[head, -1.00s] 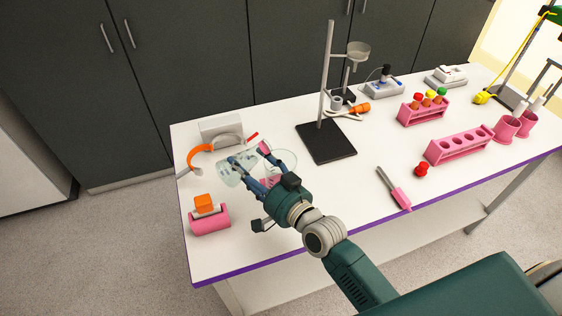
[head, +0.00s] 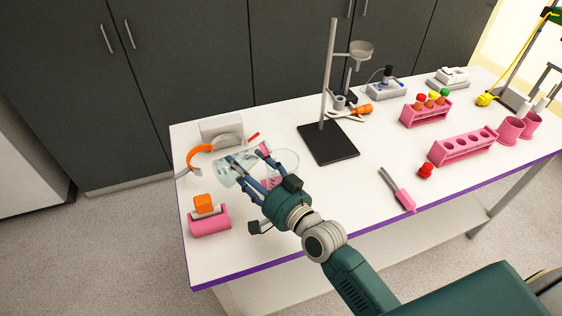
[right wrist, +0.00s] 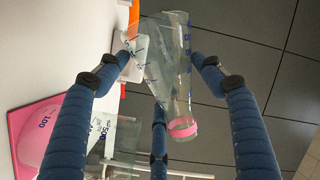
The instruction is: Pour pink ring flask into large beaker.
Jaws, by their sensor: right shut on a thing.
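My right gripper (head: 246,168) is shut on the pink ring flask (head: 230,174), a clear conical glass flask. It is tilted on its side, its wide base to the left and its pink ring (head: 264,148) at the right end. A large clear beaker (head: 288,158) stands just right of the ring, partly behind my fingers. In the right wrist view the flask (right wrist: 160,72) lies between my fingers, the ring (right wrist: 183,129) at its lower end. A clear glass vessel marked 500 (right wrist: 108,132) shows below left. No liquid flow is visible. My left gripper is not in view.
A black-based stand (head: 328,144) is right of the beaker. An orange-and-grey ring-shaped item (head: 200,152) and a pink holder with an orange block (head: 209,222) are left. Pink racks (head: 462,147) are right. The front middle of the table is clear.

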